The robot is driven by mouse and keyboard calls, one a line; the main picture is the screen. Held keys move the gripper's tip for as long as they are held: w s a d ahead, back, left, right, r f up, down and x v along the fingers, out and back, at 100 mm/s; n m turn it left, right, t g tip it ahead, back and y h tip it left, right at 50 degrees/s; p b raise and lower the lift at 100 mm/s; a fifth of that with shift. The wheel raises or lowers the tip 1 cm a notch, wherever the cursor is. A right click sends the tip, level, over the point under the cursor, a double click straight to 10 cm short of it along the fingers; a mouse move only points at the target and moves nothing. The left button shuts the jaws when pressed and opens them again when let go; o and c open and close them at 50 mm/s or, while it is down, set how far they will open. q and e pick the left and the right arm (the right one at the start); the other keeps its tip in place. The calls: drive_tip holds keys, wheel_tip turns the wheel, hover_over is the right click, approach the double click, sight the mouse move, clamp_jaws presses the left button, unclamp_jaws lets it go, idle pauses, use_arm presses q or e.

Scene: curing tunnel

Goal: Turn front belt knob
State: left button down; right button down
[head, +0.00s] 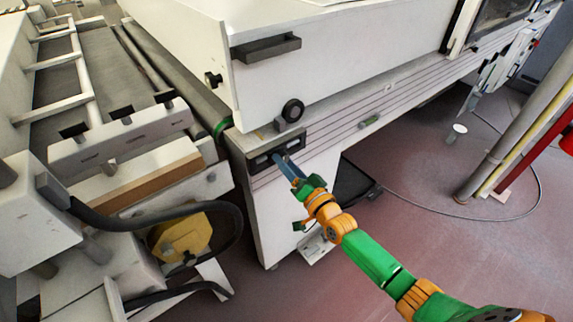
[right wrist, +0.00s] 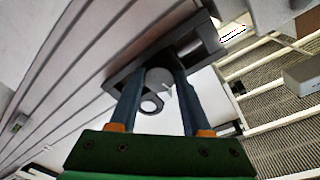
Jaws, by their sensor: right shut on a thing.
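The front belt knob (right wrist: 160,76) is a small grey round knob with a light mark, set in a dark rectangular recess (head: 261,162) on the front corner of the white machine. My right gripper (head: 283,161) reaches that recess from the lower right in the head view and hides the knob there. In the right wrist view, the two blue-grey fingers of the right gripper (right wrist: 156,85) stand on either side of the knob, shut on it. My left gripper is in neither view.
A black round wheel-like part (head: 292,110) and a dark handle (head: 266,48) sit above on the machine. A roller conveyor (head: 85,75) stands to the left, with a yellow part (head: 182,236) and dark hoses below. The reddish floor (head: 430,245) at right is mostly open.

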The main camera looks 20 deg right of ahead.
drive_tip(key=n+b, duration=0.1)
drive_tip(key=n, duration=0.4)
drive_tip(key=shift+d+t, duration=0.1)
drive_tip(key=shift+t, duration=0.2)
idle(0.4)
drive_tip(key=shift+c, duration=1.8)
unclamp_jaws()
drive_tip(key=shift+y, duration=0.4)
drive_tip(key=v, duration=0.7)
drive_tip(key=shift+p, duration=0.4)
